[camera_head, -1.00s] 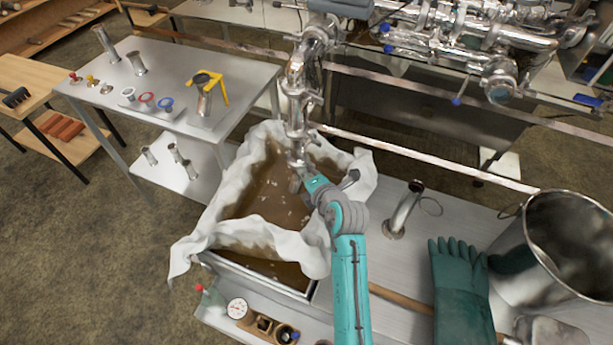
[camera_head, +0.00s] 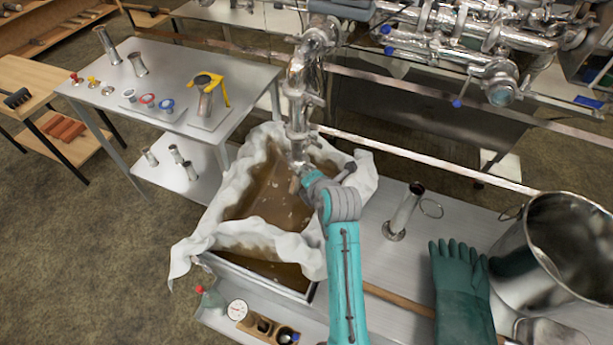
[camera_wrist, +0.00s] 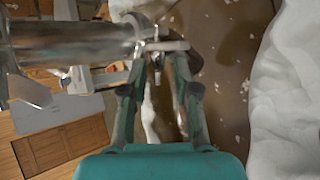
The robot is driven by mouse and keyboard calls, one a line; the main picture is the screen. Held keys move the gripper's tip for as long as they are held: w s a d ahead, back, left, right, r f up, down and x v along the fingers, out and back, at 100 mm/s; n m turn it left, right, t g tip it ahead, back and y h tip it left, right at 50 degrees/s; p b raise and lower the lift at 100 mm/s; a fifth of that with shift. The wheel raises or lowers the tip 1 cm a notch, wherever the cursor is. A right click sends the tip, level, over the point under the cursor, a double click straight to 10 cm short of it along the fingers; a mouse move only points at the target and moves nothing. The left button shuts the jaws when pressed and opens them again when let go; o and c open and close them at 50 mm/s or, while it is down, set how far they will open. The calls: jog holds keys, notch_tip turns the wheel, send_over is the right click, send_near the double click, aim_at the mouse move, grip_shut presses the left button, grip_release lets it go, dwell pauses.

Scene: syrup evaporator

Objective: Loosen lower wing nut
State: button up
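The shiny vertical pipe (camera_head: 297,85) comes down over the cloth-lined pan, with clamps along it. In the wrist view its lower part (camera_wrist: 75,45) runs in from the left and ends at a clamp with a pale bar-shaped piece (camera_wrist: 168,45), which looks like the lower wing nut. My gripper (camera_wrist: 160,58) has its two fingers apart, one on each side of a small metal piece below that bar. I cannot tell whether the fingers touch it. Another wing-shaped metal piece (camera_wrist: 30,92) shows at the left. In the head view the fingers are mostly hidden near the pipe's lower end.
The pan with white cloth (camera_head: 262,235) holds brown liquid directly below. A short upright pipe (camera_head: 405,210), a green glove (camera_head: 460,285) and a large metal pot (camera_head: 510,260) stand to the right. A side table (camera_head: 165,75) with fittings and gaskets is at the left.

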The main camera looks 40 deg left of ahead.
jog(key=shift+r, duration=0.15)
jog(key=v, duration=1.2)
